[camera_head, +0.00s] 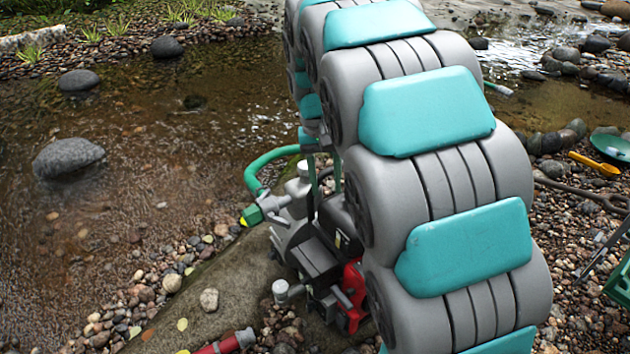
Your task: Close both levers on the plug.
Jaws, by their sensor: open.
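A green fitting with a yellow-green end (250,215) sits on the left side of the pump (310,245), low over the stone slab. It looks like the plug in its coupler. A small grey lever-like part (282,201) sticks out beside it. I cannot make out two separate levers or tell their positions. My gripper (324,180) shows only in part behind my large grey and teal arm, pointing down above the pump. Its two thin dark fingers look apart and empty, to the right of the fitting and not touching it. My arm hides the pump's right side.
A green hose (268,165) curves above the fitting. The creek (140,150) with grey boulders fills the left. A green pan (612,146), yellow scoop (594,163) and forked stick (580,192) lie at right.

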